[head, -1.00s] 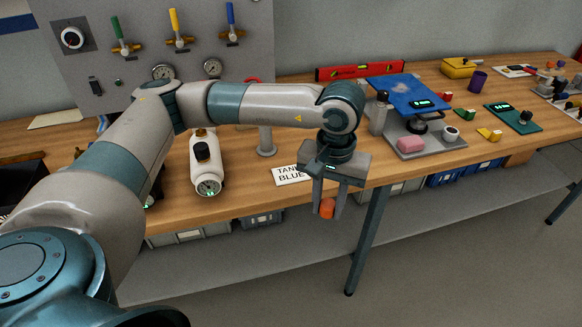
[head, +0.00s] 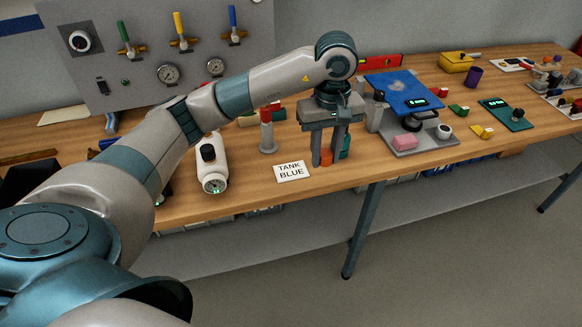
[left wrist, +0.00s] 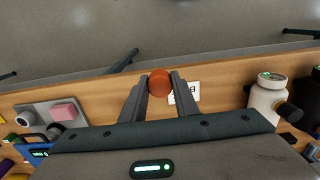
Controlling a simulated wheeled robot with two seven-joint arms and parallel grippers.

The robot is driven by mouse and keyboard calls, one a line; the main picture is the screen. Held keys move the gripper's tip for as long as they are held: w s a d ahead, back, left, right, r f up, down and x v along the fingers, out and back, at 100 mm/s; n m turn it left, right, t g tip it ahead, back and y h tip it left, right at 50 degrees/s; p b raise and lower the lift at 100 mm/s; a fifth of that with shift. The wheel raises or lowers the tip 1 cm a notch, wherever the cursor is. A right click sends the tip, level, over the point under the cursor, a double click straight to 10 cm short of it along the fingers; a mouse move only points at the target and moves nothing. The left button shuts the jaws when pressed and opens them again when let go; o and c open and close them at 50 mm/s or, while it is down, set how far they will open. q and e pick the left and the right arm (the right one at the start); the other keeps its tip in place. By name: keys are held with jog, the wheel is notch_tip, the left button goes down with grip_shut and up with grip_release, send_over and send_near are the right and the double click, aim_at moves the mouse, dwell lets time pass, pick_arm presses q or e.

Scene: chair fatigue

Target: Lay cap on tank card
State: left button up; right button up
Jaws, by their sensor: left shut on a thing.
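The cap (head: 326,157) is a small orange-red piece between the fingertips of my left gripper (head: 327,160). It also shows in the left wrist view (left wrist: 159,83), with a finger on each side. My left gripper is shut on it, to the right of the tank card (head: 292,171) near the bench's front edge. The card is a white label reading "TANK BLUE" and lies bare on the bench. In the left wrist view the card (left wrist: 184,92) is partly hidden behind the right finger. I cannot tell the cap's exact height above the bench. My right gripper is not in view.
A white tank (head: 212,165) lies left of the card. A grey post with a red top (head: 267,135) stands behind the card. A grey base with a blue plate (head: 400,95) and a pink block (head: 404,140) is to the right. The bench's front edge is close.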

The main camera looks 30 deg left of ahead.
pick_arm(q)
jog(key=p, duration=0.5)
send_over(291, 171)
jog(key=f, duration=0.6)
jog(key=shift+s+d+f, duration=0.15)
jog(key=shift+d, duration=0.15)
jog(key=shift+a+f, duration=0.3)
jog(key=shift+f, duration=0.05)
notch_tip(291, 171, down, 3)
jog(key=shift+f+p, duration=0.1)
jog(key=shift+p, duration=1.15)
jog(key=shift+f, duration=0.4)
jog(key=shift+f, duration=0.1)
jog(key=shift+f+b, duration=0.2)
jog(key=shift+b, duration=0.25)
